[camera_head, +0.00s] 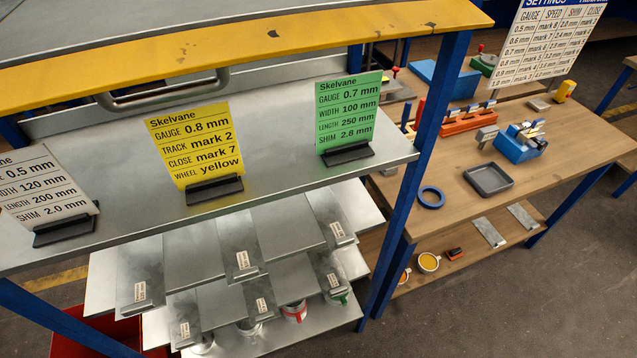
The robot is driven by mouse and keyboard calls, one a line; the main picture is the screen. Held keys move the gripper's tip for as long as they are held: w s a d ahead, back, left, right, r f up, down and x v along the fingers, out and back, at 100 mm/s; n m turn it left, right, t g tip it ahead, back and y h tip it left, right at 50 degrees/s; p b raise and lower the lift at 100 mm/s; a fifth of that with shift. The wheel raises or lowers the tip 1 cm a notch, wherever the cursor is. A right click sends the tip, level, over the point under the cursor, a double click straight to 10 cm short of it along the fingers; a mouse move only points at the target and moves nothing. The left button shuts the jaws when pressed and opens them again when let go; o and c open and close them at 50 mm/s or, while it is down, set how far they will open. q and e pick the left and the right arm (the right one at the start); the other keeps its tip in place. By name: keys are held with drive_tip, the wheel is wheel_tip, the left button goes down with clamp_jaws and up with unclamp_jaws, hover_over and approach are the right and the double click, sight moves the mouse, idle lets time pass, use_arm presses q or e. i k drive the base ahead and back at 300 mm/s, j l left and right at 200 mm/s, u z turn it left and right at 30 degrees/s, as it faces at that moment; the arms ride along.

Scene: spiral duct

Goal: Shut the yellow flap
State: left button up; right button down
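A long yellow flap or edge panel (300,40) with worn dark spots runs across the top of a metal rack with blue posts. A grey bar handle (165,92) hangs just below it on the left. I cannot tell from this view whether the panel is open or how it is hinged. Below it is a grey metal shelf (275,160) carrying a white, a yellow and a green card in dark holders. Neither of my grippers is in view.
Lower shelves hold overlapping sheet-metal plates (190,255) with small labels. A wooden bench (465,200) at right bears a blue tool (515,148), a grey tray (488,180) and a blue ring (430,197). A settings board (545,42) stands behind. The floor at lower right is clear.

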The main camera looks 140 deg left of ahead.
sight(94, 73)
drive_tip(key=i+l, duration=0.15)
drive_tip(key=i+l+u, duration=0.1)
drive_tip(key=u, duration=1.85)
drive_tip(key=l+u, duration=0.1)
drive_tip(key=u, duration=1.4)
drive_tip(key=k+u, duration=0.1)
drive_tip(key=u, duration=1.85)
drive_tip(key=k+j+u, duration=0.3)
drive_tip(key=k+j, duration=0.15)
drive_tip(key=j, duration=0.2)
drive_tip(key=k+j+u, duration=0.15)
drive_tip(key=j, duration=0.2)
